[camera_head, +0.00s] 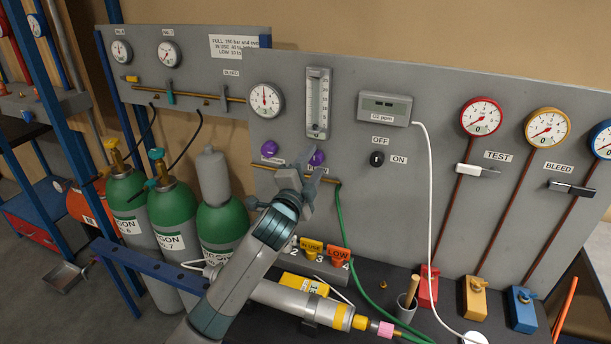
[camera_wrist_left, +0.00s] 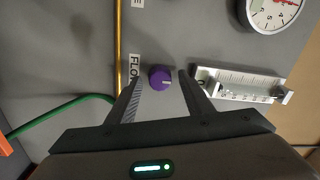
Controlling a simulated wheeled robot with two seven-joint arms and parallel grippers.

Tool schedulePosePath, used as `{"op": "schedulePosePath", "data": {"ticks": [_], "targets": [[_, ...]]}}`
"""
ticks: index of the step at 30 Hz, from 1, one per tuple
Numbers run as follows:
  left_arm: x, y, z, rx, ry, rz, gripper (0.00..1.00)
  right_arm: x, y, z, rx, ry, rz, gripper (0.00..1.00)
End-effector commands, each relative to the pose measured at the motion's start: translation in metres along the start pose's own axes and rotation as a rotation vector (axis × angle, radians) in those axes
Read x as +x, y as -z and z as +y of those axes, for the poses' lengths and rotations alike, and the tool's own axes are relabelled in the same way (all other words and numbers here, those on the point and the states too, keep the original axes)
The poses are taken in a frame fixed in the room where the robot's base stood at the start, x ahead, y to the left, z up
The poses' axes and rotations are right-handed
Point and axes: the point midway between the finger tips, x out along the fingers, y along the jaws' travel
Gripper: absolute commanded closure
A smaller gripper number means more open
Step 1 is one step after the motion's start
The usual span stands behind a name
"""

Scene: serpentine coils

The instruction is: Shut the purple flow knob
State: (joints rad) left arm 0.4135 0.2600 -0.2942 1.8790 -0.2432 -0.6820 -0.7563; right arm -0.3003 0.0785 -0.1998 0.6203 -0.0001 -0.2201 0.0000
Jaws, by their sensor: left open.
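Two purple knobs are on the grey panel in the head view. The right one, the flow knob (camera_head: 317,158), sits under the upright flow tube (camera_head: 318,103); my left gripper partly covers it. The other purple knob (camera_head: 269,148) is further left. In the left wrist view the flow knob (camera_wrist_left: 162,77) is round with a pale mark, beside a partly hidden label (camera_wrist_left: 134,70) reading "FLO". My left gripper (camera_head: 309,168) is open at the panel. In the left wrist view its fingertips (camera_wrist_left: 160,74) are on either side of the knob, with visible gaps. My right gripper is not in view.
A brass pipe (camera_head: 285,174) runs below the knobs, with a green hose (camera_head: 341,215) hanging from its end. A round gauge (camera_head: 266,100) is up left. Green gas cylinders (camera_head: 173,215) stand left. A grey-yellow cylinder (camera_head: 295,300) lies below the arm.

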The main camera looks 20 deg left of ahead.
Motion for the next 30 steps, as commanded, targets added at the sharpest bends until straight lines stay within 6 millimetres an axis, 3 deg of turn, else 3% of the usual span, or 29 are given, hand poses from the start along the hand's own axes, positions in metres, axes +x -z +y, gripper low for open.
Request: {"op": "schedulePosePath", "data": {"ticks": [11, 30], "targets": [[-0.032, -0.001, 0.003, 0.001, 0.0, 0.002, 0.53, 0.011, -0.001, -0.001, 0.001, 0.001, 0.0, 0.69], [-0.149, -0.001, 0.002, 0.0, 0.0, 0.0, 0.53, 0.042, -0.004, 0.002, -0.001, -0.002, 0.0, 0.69]]}}
